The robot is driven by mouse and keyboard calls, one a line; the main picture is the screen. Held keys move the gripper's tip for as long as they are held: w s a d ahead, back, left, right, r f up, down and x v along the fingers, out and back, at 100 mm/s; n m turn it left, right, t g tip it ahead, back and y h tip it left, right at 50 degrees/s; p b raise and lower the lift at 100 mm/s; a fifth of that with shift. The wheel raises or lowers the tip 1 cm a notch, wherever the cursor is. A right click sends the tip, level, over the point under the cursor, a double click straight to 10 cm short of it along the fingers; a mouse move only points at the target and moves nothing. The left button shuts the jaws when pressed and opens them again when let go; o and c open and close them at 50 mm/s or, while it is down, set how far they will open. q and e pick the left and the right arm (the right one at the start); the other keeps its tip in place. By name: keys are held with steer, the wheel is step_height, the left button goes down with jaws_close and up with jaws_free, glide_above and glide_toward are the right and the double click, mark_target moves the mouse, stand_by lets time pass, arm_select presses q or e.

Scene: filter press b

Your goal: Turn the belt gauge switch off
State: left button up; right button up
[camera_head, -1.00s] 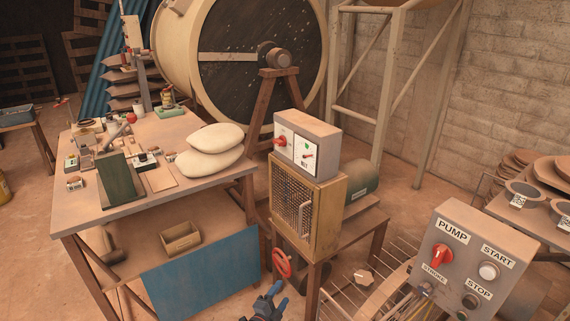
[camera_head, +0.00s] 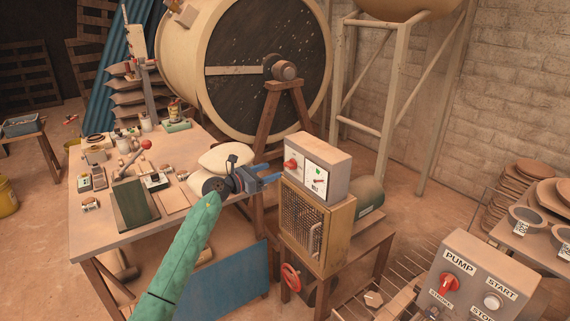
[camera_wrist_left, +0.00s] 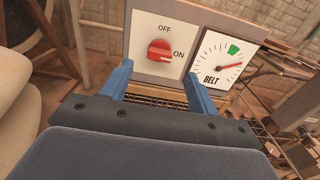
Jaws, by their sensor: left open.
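The belt gauge box (camera_head: 325,160) stands on a yellow mesh cage. Its red switch (camera_head: 292,164) sits on a white plate at the left of the front face. In the left wrist view the red switch (camera_wrist_left: 160,50) has OFF above it and ON to its right, and its grip appears turned toward ON. The BELT dial (camera_wrist_left: 222,60) has its red needle pointing right, just past the green band. My left gripper (camera_head: 272,173) is open, a little in front of the box. In the wrist view its blue fingers (camera_wrist_left: 158,74) are spread below the switch, with nothing between them.
A work table (camera_head: 95,240) with tools and pale sacks (camera_head: 225,158) lies left of the box, under my left arm. A red handwheel (camera_head: 290,277) is below the cage. A pump control box (camera_head: 480,280) stands at front right.

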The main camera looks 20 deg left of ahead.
mark_target(286, 165)
arm_select(q)
steer(key=p+x, duration=0.1)
steer(key=x, duration=0.2)
steer(key=shift+w+d, duration=0.1)
steer(key=shift+w, duration=0.05)
steer(key=p+x, duration=0.1)
steer(key=x, duration=0.2)
steer(key=shift+w+d, duration=0.1)
steer(key=shift+w, duration=0.1)
steer(key=shift+w+d+f, duration=0.1)
steer(key=shift+w+d, duration=0.15)
steer(key=shift+d, duration=0.05)
arm_select(e)
steer(key=shift+w+d+f, duration=0.1)
steer(key=shift+w+f, duration=0.1)
steer(key=shift+f, duration=0.65)
steer(key=shift+w+d+f, duration=0.1)
steer(key=shift+w+f, duration=0.15)
steer(key=shift+f, duration=0.6)
steer(key=shift+w+f, duration=0.2)
steer(key=shift+f, duration=0.65)
arm_select(q)
steer(key=c, duration=1)
